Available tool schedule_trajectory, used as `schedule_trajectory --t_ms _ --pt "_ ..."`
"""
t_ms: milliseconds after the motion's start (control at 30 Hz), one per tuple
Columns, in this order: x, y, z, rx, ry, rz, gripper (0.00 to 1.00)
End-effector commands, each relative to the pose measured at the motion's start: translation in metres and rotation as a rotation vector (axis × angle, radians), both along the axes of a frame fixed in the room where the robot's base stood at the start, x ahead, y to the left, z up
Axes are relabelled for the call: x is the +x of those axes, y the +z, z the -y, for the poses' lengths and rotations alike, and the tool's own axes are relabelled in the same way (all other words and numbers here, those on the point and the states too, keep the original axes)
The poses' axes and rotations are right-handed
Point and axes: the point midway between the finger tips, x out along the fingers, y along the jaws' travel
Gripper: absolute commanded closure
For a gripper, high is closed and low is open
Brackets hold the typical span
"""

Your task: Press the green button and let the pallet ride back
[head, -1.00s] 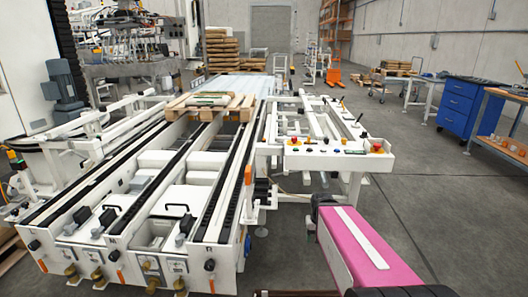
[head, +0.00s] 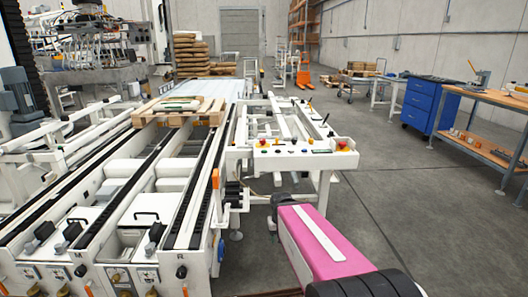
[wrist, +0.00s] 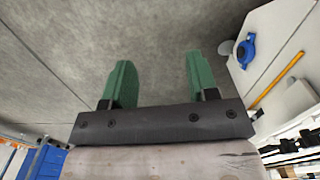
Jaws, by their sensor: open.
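A white control panel (head: 275,161) stands at the right side of the conveyor in the head view. It carries a red button (head: 342,143) at its right end, a red-and-yellow one (head: 262,142) at its left end, and small buttons between. I cannot tell for sure which is green. The wooden pallet (head: 207,117) sits on the conveyor (head: 122,200), left of the panel, with a pale flat item on top. My gripper (wrist: 160,78) is open and empty in the wrist view, with its two green fingers apart over grey floor.
A blue drawer cabinet (head: 425,108) and a wooden-topped workbench (head: 490,98) stand at the right. The grey floor right of the panel is clear. A white machine part with a blue knob (wrist: 247,50) shows at the wrist view's right.

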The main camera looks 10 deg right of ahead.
Motion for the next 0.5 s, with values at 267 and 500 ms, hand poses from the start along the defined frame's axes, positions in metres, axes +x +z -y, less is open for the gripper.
schedule_trajectory --t_ms 267,500 --pt "0.0000 0.0000 0.0000 0.000 0.000 0.000 1.00" --pt "0.0000 0.0000 0.0000 0.000 0.000 0.000 1.00"
